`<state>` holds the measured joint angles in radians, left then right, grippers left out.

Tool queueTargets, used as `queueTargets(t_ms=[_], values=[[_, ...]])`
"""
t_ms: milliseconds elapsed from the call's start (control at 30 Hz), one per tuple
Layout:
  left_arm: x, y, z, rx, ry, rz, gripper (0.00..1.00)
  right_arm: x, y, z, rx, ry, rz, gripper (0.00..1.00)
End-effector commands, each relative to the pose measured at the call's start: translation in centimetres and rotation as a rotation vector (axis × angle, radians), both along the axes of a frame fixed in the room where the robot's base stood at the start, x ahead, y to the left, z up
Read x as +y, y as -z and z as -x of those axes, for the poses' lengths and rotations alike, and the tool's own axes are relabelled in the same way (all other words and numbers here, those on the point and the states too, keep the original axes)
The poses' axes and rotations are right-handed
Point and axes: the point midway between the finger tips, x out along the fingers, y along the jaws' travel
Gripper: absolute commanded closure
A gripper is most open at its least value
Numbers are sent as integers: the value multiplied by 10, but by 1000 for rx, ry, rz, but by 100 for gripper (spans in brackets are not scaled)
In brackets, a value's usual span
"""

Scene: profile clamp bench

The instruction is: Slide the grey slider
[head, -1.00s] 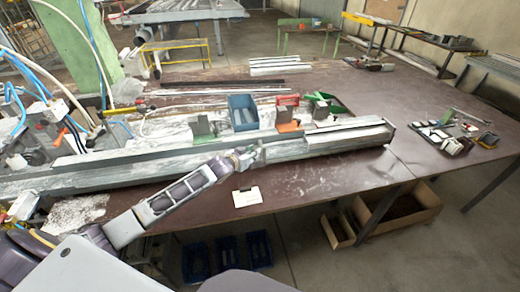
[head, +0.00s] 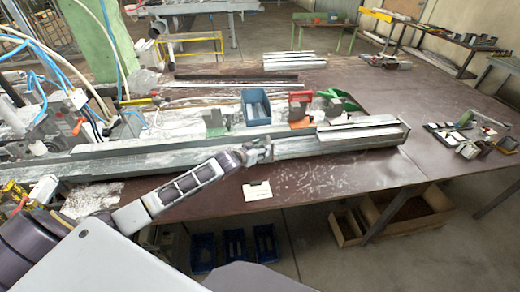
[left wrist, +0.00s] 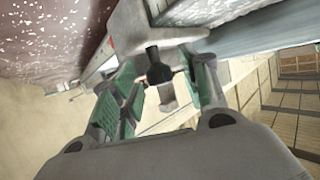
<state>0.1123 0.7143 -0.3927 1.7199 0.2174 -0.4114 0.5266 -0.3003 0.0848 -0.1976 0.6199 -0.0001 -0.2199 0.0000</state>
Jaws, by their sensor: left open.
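My left gripper (head: 258,152) is at the front edge of the long grey profile rail (head: 120,160), below the blue bin. In the left wrist view its two green-padded fingers (left wrist: 160,88) are spread apart. A dark knob-like part and a small grey block (left wrist: 167,97) show between them; I cannot tell whether they touch the fingers. I cannot tell for certain which part is the grey slider. A grey profile piece (head: 362,128) lies on the right end of the rail. Grey upright blocks stand behind the rail, one beside the blue bin (head: 213,118). My right gripper is not in view.
A blue bin (head: 256,108), a red clamp (head: 300,98) and a green clamp (head: 340,99) stand behind the rail. A white card (head: 257,191) lies near the table's front edge. Tools (head: 468,135) lie at the right. The brown tabletop (head: 440,95) is clear between.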

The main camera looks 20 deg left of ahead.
Motion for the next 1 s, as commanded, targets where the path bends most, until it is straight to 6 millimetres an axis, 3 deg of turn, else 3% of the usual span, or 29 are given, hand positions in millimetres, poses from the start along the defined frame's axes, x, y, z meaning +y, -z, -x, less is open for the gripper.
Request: queueTargets(t_ms=[367,1000], values=[[1,-2,4,-1,-1,0,55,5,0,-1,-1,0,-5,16],[9,-18,45,1,0,1,55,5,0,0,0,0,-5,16]])
